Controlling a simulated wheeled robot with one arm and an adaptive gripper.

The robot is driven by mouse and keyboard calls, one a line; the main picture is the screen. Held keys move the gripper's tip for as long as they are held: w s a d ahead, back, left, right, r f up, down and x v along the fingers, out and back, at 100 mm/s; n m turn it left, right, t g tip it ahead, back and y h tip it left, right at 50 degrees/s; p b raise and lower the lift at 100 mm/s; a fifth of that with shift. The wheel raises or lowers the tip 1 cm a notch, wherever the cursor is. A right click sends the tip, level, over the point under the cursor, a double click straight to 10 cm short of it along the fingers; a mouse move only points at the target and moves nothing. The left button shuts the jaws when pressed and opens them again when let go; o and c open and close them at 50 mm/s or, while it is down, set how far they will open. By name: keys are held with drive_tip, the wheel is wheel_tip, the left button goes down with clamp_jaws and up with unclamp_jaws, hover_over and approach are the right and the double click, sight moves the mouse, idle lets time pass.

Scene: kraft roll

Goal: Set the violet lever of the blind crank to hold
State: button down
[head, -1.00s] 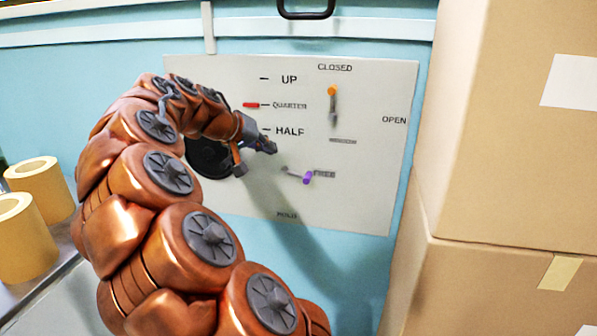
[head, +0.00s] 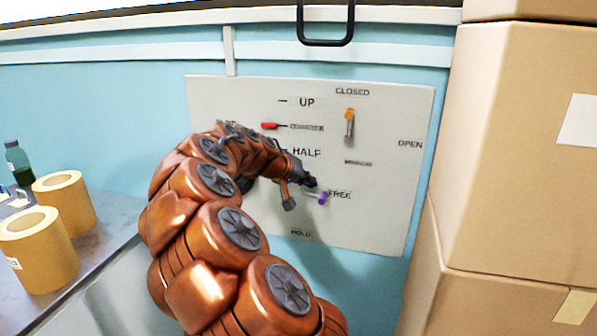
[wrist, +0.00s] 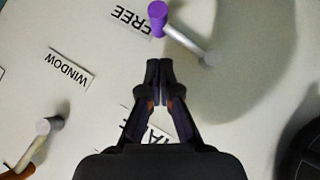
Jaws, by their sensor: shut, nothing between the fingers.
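The violet lever (head: 322,198) is on the pale panel (head: 400,200), its violet knob beside the word FREE. In the wrist view the violet knob (wrist: 158,18) sits at the end of a grey arm that runs to a pivot. The HOLD label (head: 301,232) is lower on the panel, below and left of the knob. My gripper (head: 312,183) is shut and empty, just above and left of the knob. In the wrist view the shut fingertips (wrist: 158,64) are close to the lever, with a visible gap to the knob.
An orange-knobbed lever (head: 350,115) points to CLOSED at the panel's upper right. Cardboard boxes (head: 530,150) stand close on the right. Kraft rolls (head: 40,250) and a bottle (head: 18,160) are on the left counter.

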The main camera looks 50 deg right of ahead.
sight(322, 194)
drive_tip(key=shift+s+d+f+p, duration=0.1)
drive_tip(key=shift+s+f+p, duration=0.15)
drive_tip(key=shift+s+f, duration=0.35)
drive_tip(key=shift+s+d+f+p, duration=0.1)
drive_tip(key=shift+s+f+p, duration=0.15)
drive_tip(key=shift+f, duration=0.5)
drive_tip(key=shift+s+f+t+b, duration=0.1)
drive_tip(key=shift+f+t+b, duration=0.2)
drive_tip(key=shift+b, duration=0.35)
drive_tip(key=shift+w+a+f+m+t+y+b, duration=0.15)
drive_tip(key=shift+w+f+m+t+y+b, duration=0.4)
drive_tip(key=shift+f+m+t+b, duration=1.45)
drive_tip(key=shift+w+a+f+m+t+y+b, duration=0.15)
drive_tip(key=shift+f+m+t+y+b, duration=0.55)
drive_tip(key=shift+t+b, duration=2.55)
drive_tip(key=shift+w+a+f+m+t+y+b, duration=0.1)
drive_tip(key=shift+w+f+m+t+y+b, duration=0.65)
drive_tip(key=shift+b, duration=3.3)
drive_tip(key=shift+s+f+m+t, duration=0.25)
drive_tip(key=shift+f+m+t, duration=0.15)
drive_tip(key=shift+m+t, duration=0.15)
drive_tip(key=shift+s+a, duration=0.1)
drive_tip(key=v, duration=1.2)
